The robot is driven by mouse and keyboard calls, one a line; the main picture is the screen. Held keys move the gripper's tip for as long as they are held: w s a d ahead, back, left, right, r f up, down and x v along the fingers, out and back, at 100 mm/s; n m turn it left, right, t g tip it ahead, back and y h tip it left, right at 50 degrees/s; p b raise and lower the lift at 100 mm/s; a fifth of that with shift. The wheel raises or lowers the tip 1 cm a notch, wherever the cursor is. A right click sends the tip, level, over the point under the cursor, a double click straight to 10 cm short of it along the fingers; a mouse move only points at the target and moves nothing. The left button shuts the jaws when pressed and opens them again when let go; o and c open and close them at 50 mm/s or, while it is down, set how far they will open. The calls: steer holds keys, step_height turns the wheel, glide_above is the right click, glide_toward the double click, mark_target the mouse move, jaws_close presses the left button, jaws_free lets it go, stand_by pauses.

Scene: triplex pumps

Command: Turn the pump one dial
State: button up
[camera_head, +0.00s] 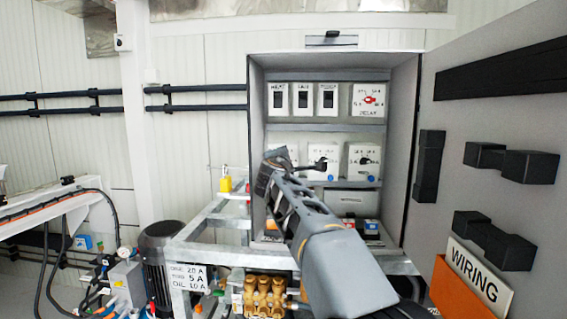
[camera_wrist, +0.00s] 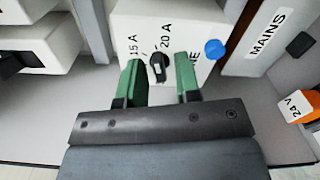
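In the wrist view, a white box (camera_wrist: 200,20) bears a black dial (camera_wrist: 159,66) with "15 A" and "20 A" printed by it. A label ending in "NE" is partly hidden by a finger. My gripper (camera_wrist: 160,82) has two green fingers, apart, one on each side of the dial in the picture. A gap shows between the dial and each finger. I cannot tell how far the fingertips are from the box face. In the head view, my gripper (camera_head: 277,158) is in the open cabinet, covering much of the leftmost dial box in the middle row.
The grey cabinet (camera_head: 257,110) has shelves with switches and a "DELAY" dial (camera_head: 369,100) above. More dial boxes (camera_head: 362,160) stand to the right. In the wrist view, a blue button (camera_wrist: 213,49) and a "MAINS" panel (camera_wrist: 266,35) lie close to the right.

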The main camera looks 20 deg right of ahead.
steer(key=shift+o, duration=0.4)
steer(key=shift+s, duration=0.1)
steer(key=b+v, duration=0.2)
steer(key=v, duration=1.1)
steer(key=shift+s+a+b, duration=0.15)
steer(key=shift+s+b, duration=0.15)
steer(key=shift+b, duration=0.1)
